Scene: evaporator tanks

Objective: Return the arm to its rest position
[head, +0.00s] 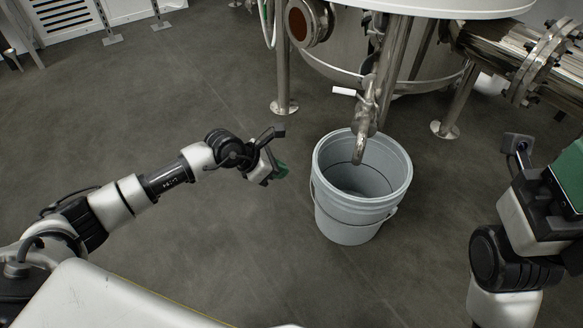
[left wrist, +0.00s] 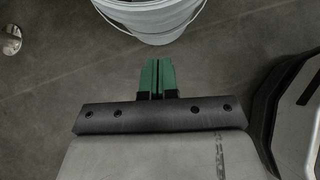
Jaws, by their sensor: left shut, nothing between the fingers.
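My left gripper (head: 280,170) is at the end of my left arm, which reaches in from the left, a little left of the bucket and apart from it. In the left wrist view its green fingers (left wrist: 157,76) are together with nothing between them. My right arm comes in at the right edge of the head view. A dark green part of it shows there, but its fingertips are out of the picture.
A grey bucket (head: 335,200) stands on the floor under a tap (head: 361,140) of the steel tank (head: 335,62). The bucket's lower part also shows in the left wrist view (left wrist: 155,22). Tank legs and pipes stand behind. The floor left of the bucket is clear.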

